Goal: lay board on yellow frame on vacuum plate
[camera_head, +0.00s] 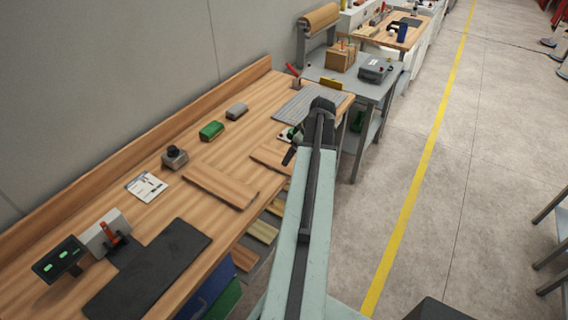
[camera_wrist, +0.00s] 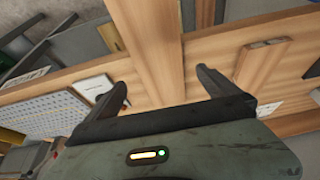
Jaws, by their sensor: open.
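A wooden board (camera_wrist: 150,50) runs between the spread fingers of my gripper (camera_wrist: 162,82) in the wrist view. I cannot tell whether the fingers touch it. In the head view, a board (camera_head: 270,156) lies by the table edge, partly hidden by my arm, near my gripper (camera_head: 292,150). The perforated grey plate, apparently the vacuum plate (camera_head: 291,108), lies beyond it, partly behind my arm. It also shows at the left of the wrist view (camera_wrist: 42,112). A yellow piece (camera_wrist: 10,137) beside it is cut off; I cannot tell if it is the yellow frame.
Another board (camera_head: 220,185) lies on the wooden table. A green block (camera_head: 211,130), grey block (camera_head: 237,111), dark-knobbed device (camera_head: 174,157), white card (camera_head: 146,187) and dark mat (camera_head: 150,270) are also there. A grey bench (camera_head: 345,80) stands beyond.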

